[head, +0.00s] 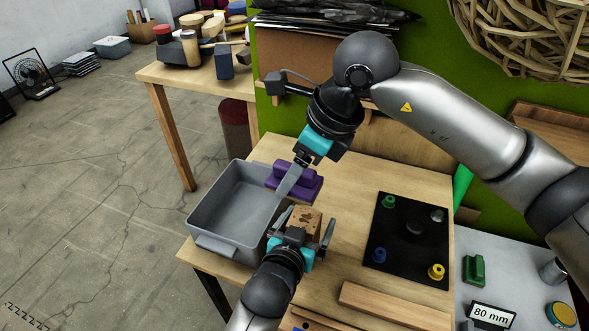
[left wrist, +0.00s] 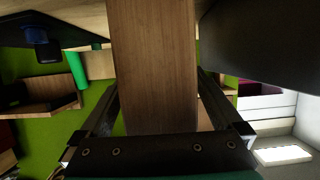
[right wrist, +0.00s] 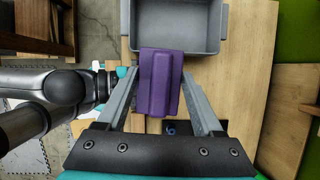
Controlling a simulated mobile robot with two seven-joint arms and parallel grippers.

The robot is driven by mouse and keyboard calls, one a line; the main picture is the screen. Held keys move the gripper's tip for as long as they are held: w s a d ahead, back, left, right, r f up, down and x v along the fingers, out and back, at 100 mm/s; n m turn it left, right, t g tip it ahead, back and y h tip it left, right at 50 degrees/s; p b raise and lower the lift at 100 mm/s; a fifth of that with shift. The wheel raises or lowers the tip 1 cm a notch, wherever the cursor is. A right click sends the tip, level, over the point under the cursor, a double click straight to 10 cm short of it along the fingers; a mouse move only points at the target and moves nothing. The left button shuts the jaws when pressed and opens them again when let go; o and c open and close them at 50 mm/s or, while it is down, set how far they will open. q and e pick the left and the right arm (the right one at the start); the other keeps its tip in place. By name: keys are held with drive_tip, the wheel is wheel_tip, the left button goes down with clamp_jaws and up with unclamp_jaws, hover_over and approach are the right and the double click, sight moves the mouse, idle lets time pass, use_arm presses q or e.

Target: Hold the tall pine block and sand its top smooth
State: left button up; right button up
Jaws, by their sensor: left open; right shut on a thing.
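The tall pine block (head: 304,217) stands near the front of the wooden table, right of a grey bin, with dark marks on its top. My left gripper (head: 303,230) is open, with a finger on either side of it. In the left wrist view the block (left wrist: 155,60) runs between the spread fingers, with gaps at both sides. My right gripper (head: 291,178) is shut on a purple sanding block (head: 308,184), behind the pine block beside the bin. The right wrist view shows the purple block (right wrist: 160,80) between the fingers. Its height above the table is unclear.
The grey bin (head: 212,243) sits at the table's left edge. A black mat (head: 408,265) with coloured pegs lies to the right. Wooden planks (head: 395,305) lie at the front. A grey side surface holds a green block (head: 474,270) and an "80 mm" sign (head: 492,315).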

use_arm(q)
drive_tip(key=v, duration=1.2)
idle(0.6)
